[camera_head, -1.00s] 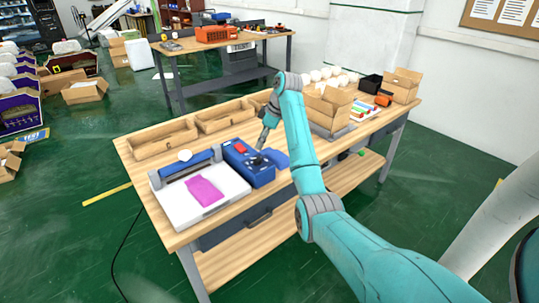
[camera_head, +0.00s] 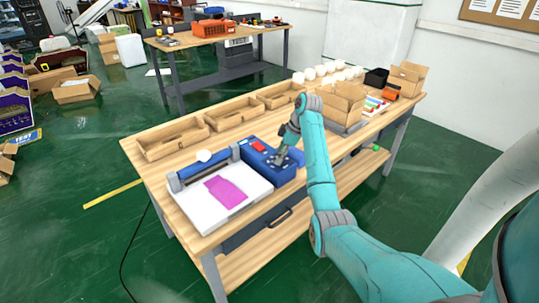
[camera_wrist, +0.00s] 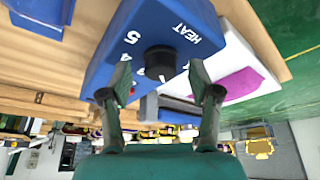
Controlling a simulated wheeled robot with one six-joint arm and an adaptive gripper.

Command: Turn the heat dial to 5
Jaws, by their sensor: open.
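The black heat dial (camera_wrist: 160,62) sits on the blue control box (camera_wrist: 112,58), with the white word HEAT and the numbers 5 and 4 printed near it in the wrist view. A small white mark shows on the dial's lower side; I cannot tell which number it points to. My gripper (camera_wrist: 159,74) is open, with one finger on each side of the dial. I cannot tell whether the fingers touch it. In the head view my gripper (camera_head: 279,160) reaches down to the blue control box (camera_head: 253,150) and hides the dial.
A white press bed (camera_head: 195,209) with a pink cloth (camera_head: 226,191) lies left of the box. Open cardboard trays (camera_head: 174,138) line the table's back. A cardboard box (camera_head: 344,100) stands to the right. Bare wood (camera_head: 318,242) shows on the lower shelf.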

